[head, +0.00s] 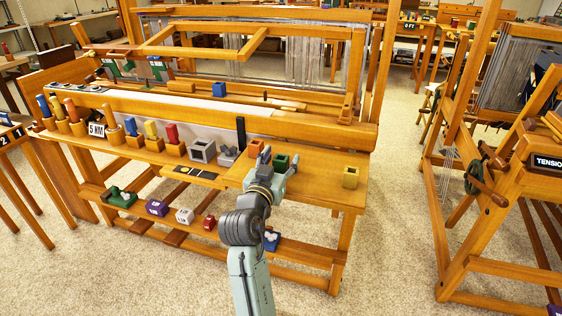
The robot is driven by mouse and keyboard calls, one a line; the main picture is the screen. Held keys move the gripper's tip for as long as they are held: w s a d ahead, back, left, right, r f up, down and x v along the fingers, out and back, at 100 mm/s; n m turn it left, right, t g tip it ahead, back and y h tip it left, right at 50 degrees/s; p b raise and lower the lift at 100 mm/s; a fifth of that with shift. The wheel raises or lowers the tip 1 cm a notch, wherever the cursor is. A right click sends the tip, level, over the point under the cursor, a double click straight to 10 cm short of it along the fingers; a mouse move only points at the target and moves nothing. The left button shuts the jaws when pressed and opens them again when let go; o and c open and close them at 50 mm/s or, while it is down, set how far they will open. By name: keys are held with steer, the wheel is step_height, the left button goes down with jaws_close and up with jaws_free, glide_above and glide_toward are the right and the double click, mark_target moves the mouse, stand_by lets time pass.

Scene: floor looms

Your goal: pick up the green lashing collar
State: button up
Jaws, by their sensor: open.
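The green lashing collar (281,161) is most likely the small dark green square block with a dark opening on top, on the wooden bench shelf of the loom. My gripper (280,157) is open at the end of my arm, pointing away over the shelf. Its two fingertips show to the left and right of the green collar in the picture. I cannot tell whether they are around it or still above and in front of it. No contact can be made out. The collar's lower front is partly hidden by my gripper.
An orange collar (255,147) stands close to the left, and a yellow collar (351,177) farther right. A grey block (202,150) and a dark upright post (241,134) are to the left. The loom's beam (310,133) runs behind. Shelf room is free between green and yellow.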

steer(key=shift+c, duration=0.3)
steer(key=c, duration=1.2)
